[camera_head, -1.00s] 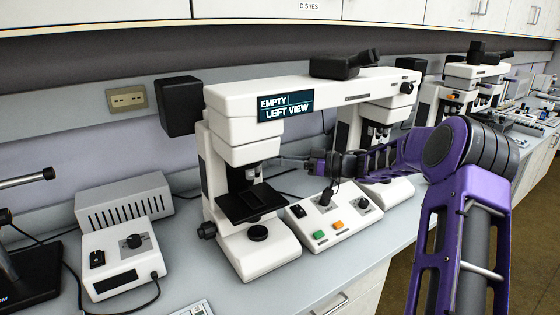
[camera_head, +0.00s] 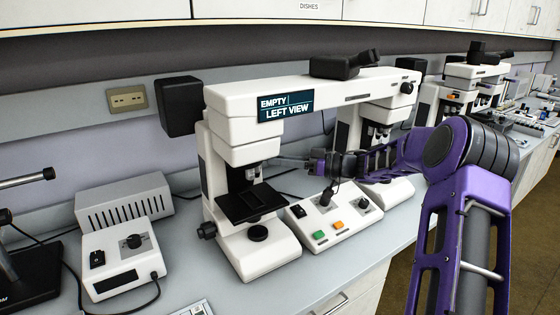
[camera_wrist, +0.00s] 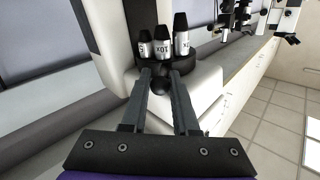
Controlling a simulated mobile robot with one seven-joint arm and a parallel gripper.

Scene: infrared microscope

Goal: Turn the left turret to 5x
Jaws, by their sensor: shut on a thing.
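The left turret (camera_wrist: 182,62) sits under the head of the left microscope (camera_head: 240,152), with several black-tipped silver objectives (camera_wrist: 162,42) that appear upside down in the wrist view. Their labels are only partly readable. My gripper (camera_wrist: 160,74) reaches in from the right in the head view. Its two fingers stand on either side of a dark rounded part of the turret (camera_wrist: 161,86) and are shut on it. In the head view the fingertips are mostly hidden in the gap beside the objectives. The display (camera_head: 286,107) reads "EMPTY" and "LEFT VIEW".
The black stage (camera_head: 254,203) lies below the objectives. A control box (camera_head: 330,222) with a joystick and green and orange buttons stands at the right of the base. A second microscope column (camera_head: 350,122) stands behind my arm. A power unit (camera_head: 122,258) is at the left.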

